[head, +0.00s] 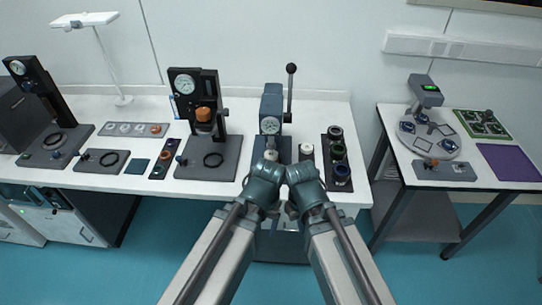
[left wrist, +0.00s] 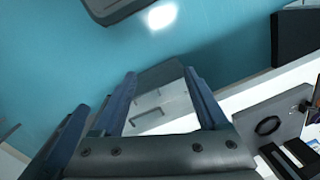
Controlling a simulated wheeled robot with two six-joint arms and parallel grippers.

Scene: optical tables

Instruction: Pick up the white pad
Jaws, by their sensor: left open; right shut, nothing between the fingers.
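A small round white piece (head: 307,149), which looks like the white pad, sits on a narrow dark strip right of the lever press (head: 271,125). Another whitish round piece (head: 271,155) shows at the press's foot; I cannot tell which is the pad. My right gripper (head: 301,168) is just in front of the strip, shut and empty, its tips hard to make out. My left gripper (head: 270,165) is beside it, in front of the press. In the left wrist view its fingers (left wrist: 160,76) are open and empty, with floor and a pale cabinet beyond.
A dark rack with several ringed cylinders (head: 338,160) stands right of the strip. A dial-gauge stand (head: 209,130) and a small blue-grey square (head: 137,166) are to the left. A separate table at right holds a round plate (head: 429,140) and a purple mat (head: 508,162).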

